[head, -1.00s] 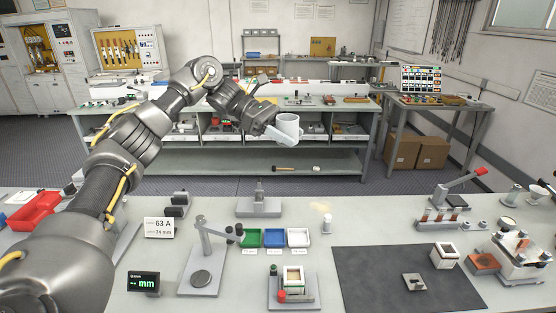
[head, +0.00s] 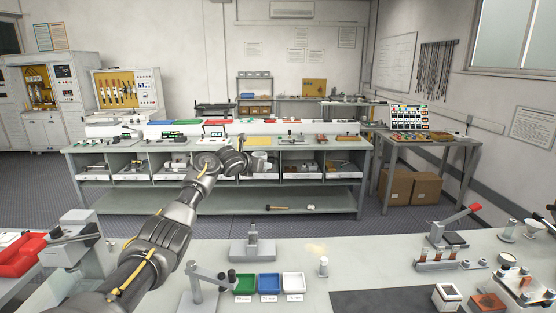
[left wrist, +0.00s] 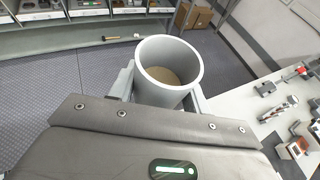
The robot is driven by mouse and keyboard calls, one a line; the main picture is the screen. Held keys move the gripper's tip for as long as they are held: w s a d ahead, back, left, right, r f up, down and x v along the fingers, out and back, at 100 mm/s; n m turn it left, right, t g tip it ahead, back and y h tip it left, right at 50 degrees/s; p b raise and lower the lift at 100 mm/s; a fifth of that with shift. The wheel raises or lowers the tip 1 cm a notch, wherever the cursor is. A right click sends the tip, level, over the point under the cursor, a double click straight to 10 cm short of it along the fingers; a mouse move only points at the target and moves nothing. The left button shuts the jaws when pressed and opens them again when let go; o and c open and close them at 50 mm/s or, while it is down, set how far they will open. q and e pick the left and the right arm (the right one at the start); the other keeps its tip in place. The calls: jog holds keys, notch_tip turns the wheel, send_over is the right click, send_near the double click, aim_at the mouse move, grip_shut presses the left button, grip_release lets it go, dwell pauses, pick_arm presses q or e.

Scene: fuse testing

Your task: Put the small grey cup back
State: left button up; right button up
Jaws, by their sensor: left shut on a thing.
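The small grey cup (left wrist: 168,70) is upright between the fingers of my left gripper (left wrist: 165,85) in the left wrist view. Its open mouth faces the camera and a tan, sandy-looking bottom or fill shows inside. In the head view the cup (head: 260,162) is small and pale at the end of my left arm, over the gap between the near bench and the far bench. My left gripper (head: 246,164) is shut on it, largely hidden by my wrist. My right gripper is not in view.
The near bench (head: 372,262) holds green (head: 244,285), blue (head: 268,284) and white (head: 293,284) trays, a dark mat (head: 385,302) and a red-handled fixture (head: 450,232). The far bench (head: 330,150) has crowded shelves. A mallet (head: 290,208) lies on its lower shelf.

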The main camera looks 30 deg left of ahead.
pick_arm(q)
jog(key=s+a+f+n+g+y, duration=0.3)
jog(key=s+a+f+n+y, duration=0.4)
jog(key=a, duration=0.3)
jog(key=s+f+n+g+y, duration=0.3)
jog(key=s+f+n+y, duration=0.1)
jog(key=s, duration=0.3)
jog(key=s+d+r+m+t+h, duration=0.2)
jog(key=d+r, duration=0.1)
jog(key=d, duration=0.6)
jog(key=s+d+r+m+t+h, duration=0.1)
jog(key=d+r+m+h, duration=0.15)
jog(key=d, duration=0.65)
jog(key=s+d+r+m+t+h, duration=0.2)
jog(key=d, duration=0.7)
jog(key=s+d+f+m+h+b, duration=0.2)
jog(key=s+d+f+b, duration=0.2)
jog(key=d+b, duration=0.1)
jog(key=s+d+f+m+t+h+b, duration=0.1)
jog(key=s+d+f+m+h+b, duration=0.2)
jog(key=s+d+b, duration=0.1)
jog(key=d+b, duration=0.1)
jog(key=d, duration=0.1)
jog(key=shift+s+d+f, duration=0.3)
jog(key=shift+s+f, duration=0.05)
